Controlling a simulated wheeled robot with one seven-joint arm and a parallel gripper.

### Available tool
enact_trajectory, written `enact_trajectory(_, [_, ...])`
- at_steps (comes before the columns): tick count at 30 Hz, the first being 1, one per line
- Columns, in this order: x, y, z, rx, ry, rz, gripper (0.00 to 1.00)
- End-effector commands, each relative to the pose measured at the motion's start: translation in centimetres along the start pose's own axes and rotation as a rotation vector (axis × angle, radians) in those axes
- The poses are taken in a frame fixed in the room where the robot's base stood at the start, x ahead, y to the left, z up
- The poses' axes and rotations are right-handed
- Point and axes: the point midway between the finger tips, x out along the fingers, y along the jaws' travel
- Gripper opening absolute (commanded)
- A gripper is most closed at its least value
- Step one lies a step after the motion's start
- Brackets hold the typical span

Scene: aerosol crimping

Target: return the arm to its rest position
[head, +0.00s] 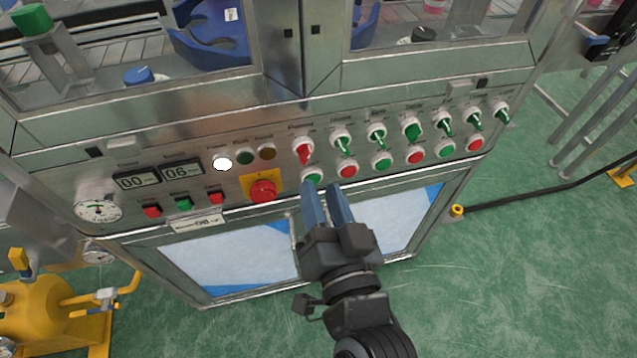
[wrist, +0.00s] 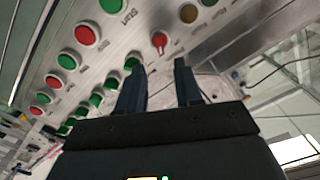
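My gripper (head: 322,188) reaches up from the bottom of the head view, in front of the machine's control panel (head: 350,207). Its two blue-grey fingers are apart with nothing between them. In the wrist view, the gripper (wrist: 160,67) also shows a clear gap between its fingers. The red selector switch (head: 303,150) lies just above the fingertips in the head view. In the wrist view, the red switch (wrist: 158,40) appears beyond the gap. I cannot tell how far the fingertips are from the panel.
The panel carries several green selectors, push buttons, a red emergency stop (head: 262,191) and a gauge (head: 97,211). A yellow tank (head: 38,308) stands at lower left. A black cable (head: 540,191) runs to the right. The green floor (head: 500,285) at lower right is open.

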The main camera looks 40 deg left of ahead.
Motion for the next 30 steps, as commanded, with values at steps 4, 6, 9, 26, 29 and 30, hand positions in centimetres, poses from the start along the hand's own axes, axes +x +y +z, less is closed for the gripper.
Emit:
enact_trajectory(4, [-0.2, -0.1, -0.1, 0.0, 0.001, -0.001, 0.35])
enact_trajectory(6, [-0.2, -0.1, -0.1, 0.0, 0.001, -0.001, 0.35])
enact_trajectory(9, [-0.2, 0.0, -0.1, -0.001, 0.001, -0.001, 0.35])
enact_trajectory(26, [-7.4, 5.3, 0.4, -0.036, 0.032, 0.165, 0.35])
enact_trajectory(29, [-12.1, 7.6, 0.4, -0.065, 0.05, 0.264, 0.35])
enact_trajectory(30, [-14.0, 8.3, 0.3, -0.078, 0.056, 0.303, 0.35])
